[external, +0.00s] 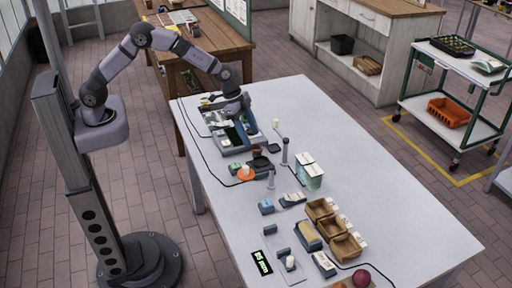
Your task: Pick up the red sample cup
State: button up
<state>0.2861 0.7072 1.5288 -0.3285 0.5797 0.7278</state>
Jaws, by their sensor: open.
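A small dark reddish cup (257,150), which looks like the red sample cup, stands on the white table (315,125), just below my gripper in the picture. My gripper (242,143) points down at the table's left side, over or beside a grey device (224,137). It is open, with nothing seen held between its fingers. The fingers are close to the cup in the picture; whether they touch it cannot be told. A dark round item (261,163) lies directly in front of the cup.
An orange dish (246,174) and a grey post (284,152) stand near the cup. Black cables cross the table. Its right side is clear.

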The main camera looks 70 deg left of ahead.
aim_at(257, 152)
jog(key=shift+p+x, duration=1.25)
jog(key=shift+x, duration=1.35)
jog(key=shift+w+d, duration=0.1)
jog(key=shift+w, duration=0.05)
jog(key=c, duration=1.4)
